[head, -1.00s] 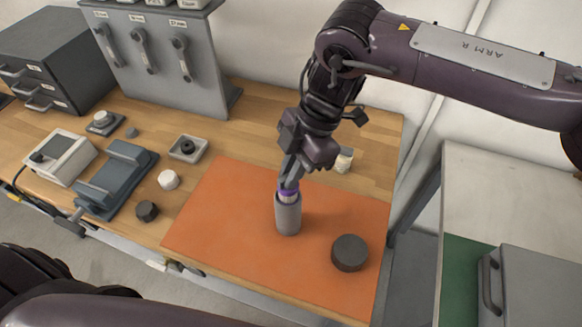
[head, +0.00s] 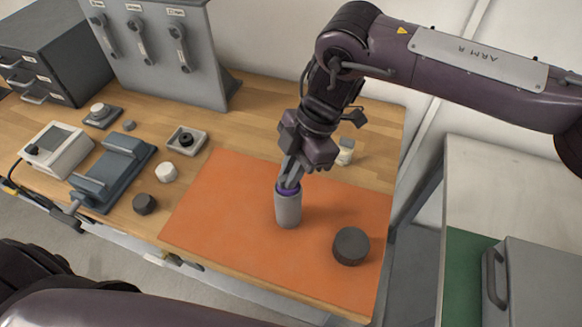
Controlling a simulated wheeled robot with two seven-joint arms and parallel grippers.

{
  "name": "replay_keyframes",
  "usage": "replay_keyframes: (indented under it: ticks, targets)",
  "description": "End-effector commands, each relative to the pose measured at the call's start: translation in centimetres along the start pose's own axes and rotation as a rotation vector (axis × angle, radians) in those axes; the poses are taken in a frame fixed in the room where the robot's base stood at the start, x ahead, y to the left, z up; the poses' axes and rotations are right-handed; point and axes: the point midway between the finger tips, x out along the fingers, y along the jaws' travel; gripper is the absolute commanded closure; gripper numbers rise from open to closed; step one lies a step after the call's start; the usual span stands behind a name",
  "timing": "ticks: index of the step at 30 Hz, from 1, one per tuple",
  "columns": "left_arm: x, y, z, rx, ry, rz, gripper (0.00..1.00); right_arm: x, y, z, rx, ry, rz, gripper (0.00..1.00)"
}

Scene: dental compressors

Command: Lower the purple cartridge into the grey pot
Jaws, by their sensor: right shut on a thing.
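The grey pot (head: 288,211) stands upright on the orange mat (head: 225,215). The purple cartridge (head: 288,189) is inside the pot's mouth, with only a purple band showing at the rim. The rest of it is hidden by the pot and the fingers. My right gripper (head: 289,182) comes down from above and is shut on the cartridge's top, right at the pot's opening. My left gripper is not in view; only dark parts of my left arm show at the bottom left.
A dark round lid-like disc (head: 351,246) lies on the mat right of the pot. A small whitish jar (head: 345,152) stands behind my right gripper. A dark cap (head: 144,204), a white knob (head: 166,172) and a blue-grey fixture (head: 113,168) stand left of the mat.

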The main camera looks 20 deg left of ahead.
Motion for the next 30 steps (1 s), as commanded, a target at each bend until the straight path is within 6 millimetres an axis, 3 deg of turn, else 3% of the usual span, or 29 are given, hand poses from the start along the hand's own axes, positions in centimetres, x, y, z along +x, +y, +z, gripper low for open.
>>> replay_keyframes:
  ticks: [12, 13, 18, 26, 30]
  targets:
    - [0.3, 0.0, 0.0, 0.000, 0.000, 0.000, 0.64, 0.4, 0.0, 0.2, 0.000, 0.000, 0.000, 1.00]
    - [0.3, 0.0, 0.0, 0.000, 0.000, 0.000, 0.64, 0.4, 0.0, 0.2, 0.000, 0.000, 0.000, 0.84]
    - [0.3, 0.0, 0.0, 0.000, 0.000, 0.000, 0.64, 0.4, 0.0, 0.2, 0.000, 0.000, 0.000, 0.63]
    - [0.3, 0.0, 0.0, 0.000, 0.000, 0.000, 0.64, 0.4, 0.0, 0.2, 0.000, 0.000, 0.000, 0.63]
    - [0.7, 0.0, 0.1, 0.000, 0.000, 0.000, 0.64, -0.7, 0.1, 0.3, 0.000, -0.002, 0.002, 0.63]
